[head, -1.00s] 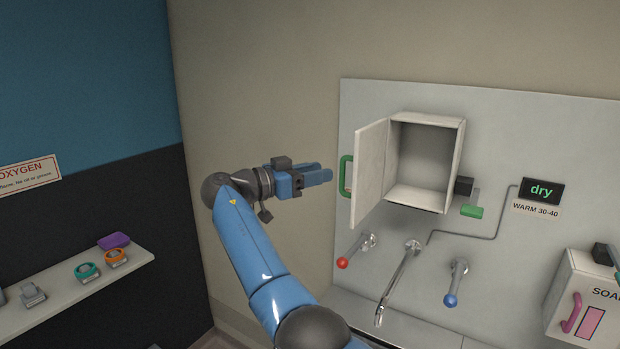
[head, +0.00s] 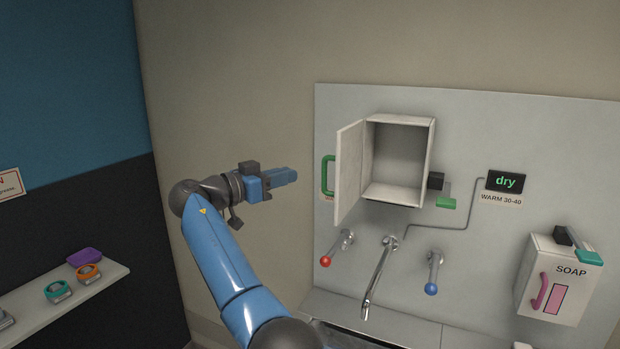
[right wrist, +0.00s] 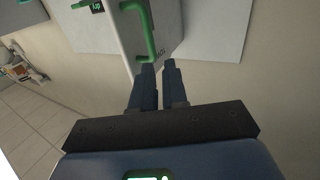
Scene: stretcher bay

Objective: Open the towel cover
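The pale towel cover (head: 349,172) is a door hinged at the left of a wall box (head: 430,165). It stands swung open, and the box interior shows empty. Its green handle (head: 326,176) is on the outer face, partly behind the door edge; it also shows in the right wrist view (right wrist: 150,35). My right gripper (head: 292,176) is left of the handle, apart from it. In the right wrist view its two fingers (right wrist: 159,72) have a narrow gap with nothing between, just short of the handle. My left gripper is not in view.
A tap (head: 380,275) with a red-tipped lever (head: 326,261) and a blue-tipped lever (head: 431,288) is below the box. A soap dispenser (head: 530,290) is at right. A shelf (head: 95,297) with small items is at left. Bare wall lies left of the cover.

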